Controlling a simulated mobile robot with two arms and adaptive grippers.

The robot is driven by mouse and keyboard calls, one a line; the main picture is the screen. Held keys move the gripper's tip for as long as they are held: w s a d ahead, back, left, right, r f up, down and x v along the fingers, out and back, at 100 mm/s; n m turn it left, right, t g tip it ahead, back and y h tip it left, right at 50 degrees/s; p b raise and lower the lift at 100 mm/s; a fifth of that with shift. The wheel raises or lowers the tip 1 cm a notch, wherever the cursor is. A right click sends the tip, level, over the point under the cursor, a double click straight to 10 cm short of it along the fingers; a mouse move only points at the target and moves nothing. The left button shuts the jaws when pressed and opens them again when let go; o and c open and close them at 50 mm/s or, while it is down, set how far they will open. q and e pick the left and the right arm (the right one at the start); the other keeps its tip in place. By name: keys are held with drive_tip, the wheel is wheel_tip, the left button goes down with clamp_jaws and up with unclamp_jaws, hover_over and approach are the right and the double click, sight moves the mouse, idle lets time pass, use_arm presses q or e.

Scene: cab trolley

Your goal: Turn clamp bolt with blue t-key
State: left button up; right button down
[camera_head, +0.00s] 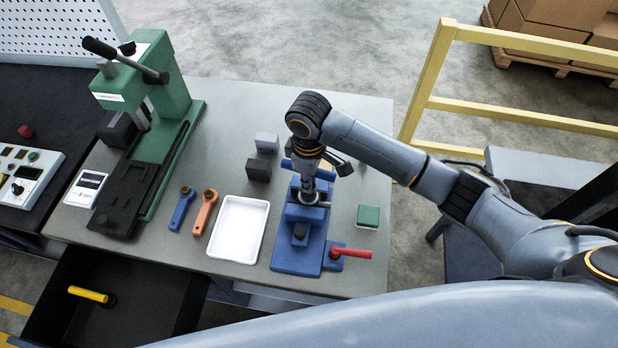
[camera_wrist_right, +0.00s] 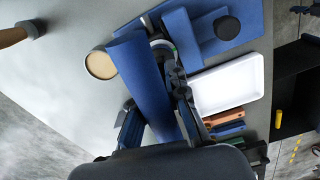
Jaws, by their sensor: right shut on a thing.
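The blue T-key (camera_head: 325,175) shows in the head view as a blue crossbar sticking out on both sides of my right gripper (camera_head: 310,188). In the right wrist view the T-key (camera_wrist_right: 142,82) is a thick blue bar between the fingers of the right gripper (camera_wrist_right: 160,112), which is shut on it. The gripper points down over the far part of the blue clamp fixture (camera_head: 290,258). A silver ring (camera_head: 309,198) shows just below the fingers. The clamp bolt and the key's lower end are hidden, so I cannot tell whether they are engaged. My left gripper is out of view.
A red lever (camera_head: 352,253) sticks out from the fixture's near right. A white tray (camera_head: 238,230), an orange wrench (camera_head: 205,212) and a blue wrench (camera_head: 182,208) lie left. Dark blocks (camera_head: 259,168) stand beyond the tray. A green block (camera_head: 368,216) lies right. A green press (camera_head: 165,100) stands far left.

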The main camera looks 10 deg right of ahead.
drive_tip(key=shift+m, duration=0.8)
drive_tip(key=shift+r, duration=0.2)
